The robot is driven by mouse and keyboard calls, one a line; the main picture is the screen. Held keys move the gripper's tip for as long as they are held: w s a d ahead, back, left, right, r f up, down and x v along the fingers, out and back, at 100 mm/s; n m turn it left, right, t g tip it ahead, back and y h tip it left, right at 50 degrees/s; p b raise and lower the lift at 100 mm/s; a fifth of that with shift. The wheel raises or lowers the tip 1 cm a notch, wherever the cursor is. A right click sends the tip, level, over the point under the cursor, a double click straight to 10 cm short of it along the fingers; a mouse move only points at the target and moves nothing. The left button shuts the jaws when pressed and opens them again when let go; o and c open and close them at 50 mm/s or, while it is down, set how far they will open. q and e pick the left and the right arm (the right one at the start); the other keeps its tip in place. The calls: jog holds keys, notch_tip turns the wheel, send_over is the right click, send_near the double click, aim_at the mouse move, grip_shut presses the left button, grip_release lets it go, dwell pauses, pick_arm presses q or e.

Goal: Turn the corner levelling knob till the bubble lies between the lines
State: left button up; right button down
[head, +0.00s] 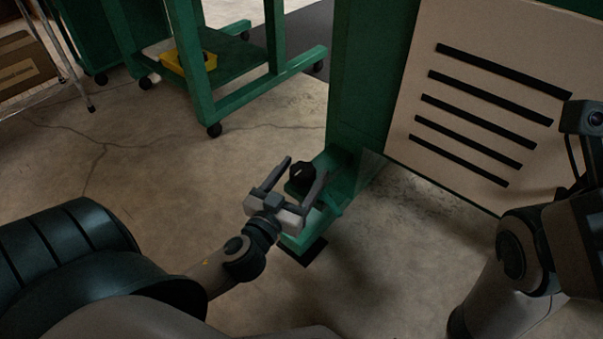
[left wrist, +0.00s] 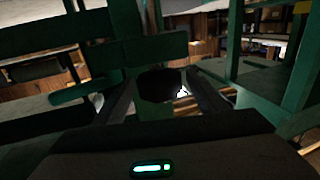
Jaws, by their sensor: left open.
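The black levelling knob (head: 302,174) stands on the green foot at the corner of the green machine frame. My left gripper (head: 303,166) is open, with its two fingers on either side of the knob; I cannot tell whether they touch it. In the left wrist view the dark knob (left wrist: 160,84) sits between the open fingers. I cannot make out the bubble or its lines in either view. My right arm (head: 530,250) shows at the right edge of the head view, but I cannot make out its fingertips.
A panel with black slots (head: 480,110) stands on the right behind the foot. A green wheeled cart (head: 225,85) with a yellow item (head: 188,62) stands at the back. A wire rack with a box (head: 25,65) is at far left. Concrete floor left of the foot is clear.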

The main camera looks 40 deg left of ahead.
pick_arm(q)
jog(key=c, duration=1)
jog(key=shift+c, duration=0.2)
jog(key=shift+m+h, duration=0.3)
jog(key=shift+h, duration=0.2)
